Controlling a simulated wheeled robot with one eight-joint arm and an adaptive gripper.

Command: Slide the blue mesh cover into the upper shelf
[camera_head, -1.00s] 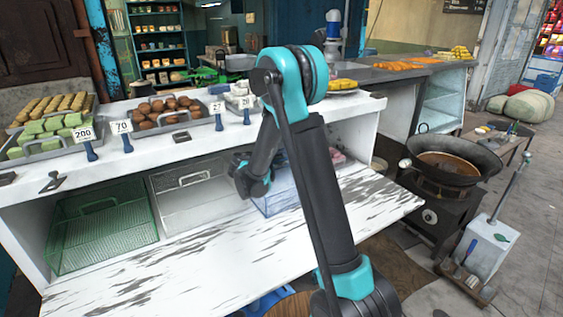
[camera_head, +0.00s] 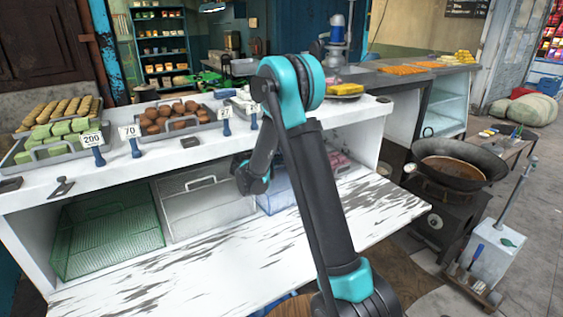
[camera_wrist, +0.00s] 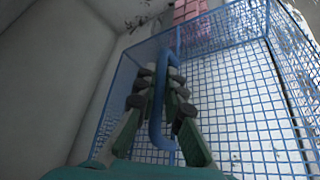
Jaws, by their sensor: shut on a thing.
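The blue mesh cover (camera_head: 277,196) stands on the lower white shelf board, right of the white mesh cover, in the head view. It is partly hidden behind my arm. In the wrist view the blue mesh cover (camera_wrist: 235,110) fills the middle and right, with its blue handle (camera_wrist: 158,110) close to the camera. My gripper (camera_wrist: 160,82) is shut on this handle, with its fingers on both sides of it. In the head view the fingertips are hidden behind my arm.
A green mesh cover (camera_head: 107,238) and a white mesh cover (camera_head: 203,207) stand to the left on the same level. Food trays and price tags line the white counter (camera_head: 110,180) above. The front of the lower board (camera_head: 190,270) is bare. A wok (camera_head: 462,163) stands right.

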